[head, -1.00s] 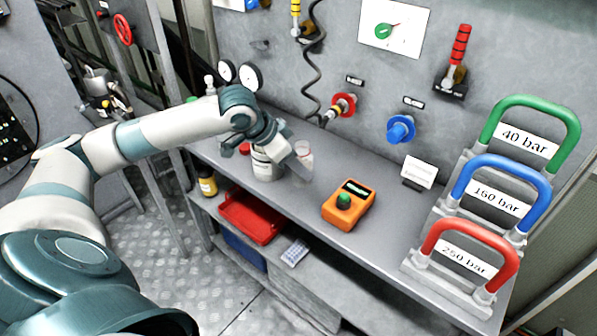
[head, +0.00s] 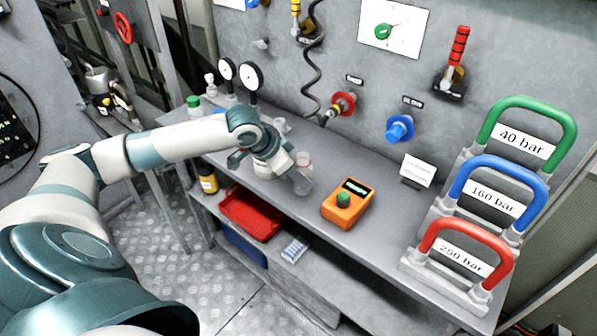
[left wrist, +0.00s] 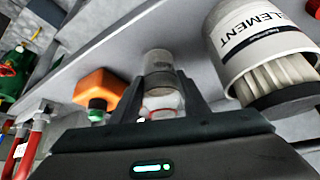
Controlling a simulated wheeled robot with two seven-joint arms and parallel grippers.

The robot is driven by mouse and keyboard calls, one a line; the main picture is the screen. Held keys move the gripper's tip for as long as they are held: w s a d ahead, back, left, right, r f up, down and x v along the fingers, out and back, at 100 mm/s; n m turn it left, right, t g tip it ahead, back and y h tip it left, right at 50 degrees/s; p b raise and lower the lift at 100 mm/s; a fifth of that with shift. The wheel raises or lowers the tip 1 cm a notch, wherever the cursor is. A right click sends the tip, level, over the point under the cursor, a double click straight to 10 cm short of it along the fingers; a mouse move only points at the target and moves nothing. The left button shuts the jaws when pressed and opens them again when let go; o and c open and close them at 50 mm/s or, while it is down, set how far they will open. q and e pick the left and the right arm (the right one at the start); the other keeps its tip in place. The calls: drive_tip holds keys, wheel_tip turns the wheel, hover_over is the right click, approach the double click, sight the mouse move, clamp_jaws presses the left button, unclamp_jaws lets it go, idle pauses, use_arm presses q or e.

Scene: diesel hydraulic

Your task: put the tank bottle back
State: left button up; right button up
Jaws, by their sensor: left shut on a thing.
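My left gripper (head: 300,178) is low over the workbench, shut on a small clear bottle (head: 304,160). In the left wrist view the bottle (left wrist: 162,82) sits between the two fingers, with a grey upper part and some red near the gripper. I cannot read a label on it or tell whether it touches the bench. A white filter canister marked "ELEMENT" (left wrist: 262,45) stands close beside the gripper; in the head view my wrist partly hides it (head: 263,170). My right gripper is not in view.
An orange tester (head: 347,205) lies right of the gripper on the bench (head: 385,220). A green-capped bottle (head: 194,106) and a pump bottle (head: 211,86) stand at the back left. Two gauges (head: 251,76) rise behind my wrist. Coloured handles (head: 470,245) stand at the right.

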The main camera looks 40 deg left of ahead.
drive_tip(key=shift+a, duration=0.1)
use_arm(q)
drive_tip(key=o, duration=1.2)
drive_tip(key=shift+f, duration=0.1)
drive_tip(key=shift+b+v, duration=1.1)
drive_tip(key=shift+v, duration=5.05)
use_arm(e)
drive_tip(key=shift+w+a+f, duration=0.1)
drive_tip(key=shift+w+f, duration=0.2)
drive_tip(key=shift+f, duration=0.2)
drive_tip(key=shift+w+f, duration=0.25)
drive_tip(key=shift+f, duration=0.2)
